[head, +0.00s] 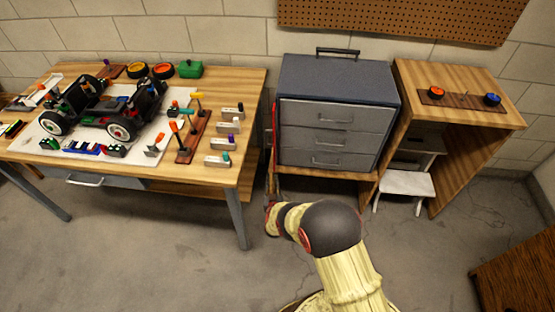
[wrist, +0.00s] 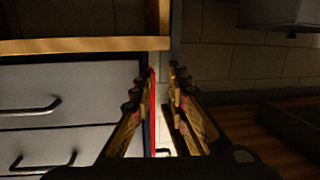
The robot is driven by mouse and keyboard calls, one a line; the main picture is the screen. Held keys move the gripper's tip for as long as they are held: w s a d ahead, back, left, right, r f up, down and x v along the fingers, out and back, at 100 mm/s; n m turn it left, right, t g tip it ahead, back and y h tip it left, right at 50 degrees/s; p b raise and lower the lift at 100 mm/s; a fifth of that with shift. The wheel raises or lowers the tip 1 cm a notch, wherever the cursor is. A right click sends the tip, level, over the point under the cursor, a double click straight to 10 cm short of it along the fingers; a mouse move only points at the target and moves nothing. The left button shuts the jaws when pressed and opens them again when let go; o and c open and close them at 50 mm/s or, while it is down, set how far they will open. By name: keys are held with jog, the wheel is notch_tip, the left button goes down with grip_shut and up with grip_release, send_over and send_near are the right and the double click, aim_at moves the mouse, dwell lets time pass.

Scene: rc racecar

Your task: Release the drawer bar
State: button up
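A grey drawer cabinet (head: 322,148) with several handled drawers stands on a wooden shelf in the head view. A thin red bar (head: 275,125) runs upright along its left front edge. My gripper (head: 271,192) is below that edge in the head view, partly hidden by my own arm. In the wrist view, the drawer fronts (wrist: 70,95) fill the left side. A red strip (wrist: 153,110) shows between the fingers of my gripper (wrist: 163,75), close to the left finger. The fingers are apart. I cannot tell whether they touch the bar.
A workbench (head: 245,95) with a toy car chassis (head: 105,105) and several small tools stands to the left. A wooden unit (head: 445,130) and a small white stool (head: 405,184) stand to the right. The floor (head: 150,250) in front of the bench is clear.

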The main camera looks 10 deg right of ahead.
jog(key=s+a+r+n+g+y+p, duration=0.1)
jog(key=s+a+r+g+y+p, duration=0.2)
jog(key=g, duration=0.5)
jog(key=s+r+g+p, duration=0.1)
jog(key=s+r, duration=0.4)
jog(key=r, duration=0.7)
jog(key=s+d+r+g+p, duration=0.1)
jog(key=s+r, duration=0.5)
jog(key=r, duration=0.6)
jog(key=s+r+g+p, duration=0.3)
jog(key=s+r+g, duration=0.1)
jog(key=r, duration=0.9)
jog(key=shift+s+d+n, duration=0.25)
jog(key=shift+s+n, duration=0.05)
jog(key=shift+s, duration=0.4)
jog(key=shift+r, duration=0.1)
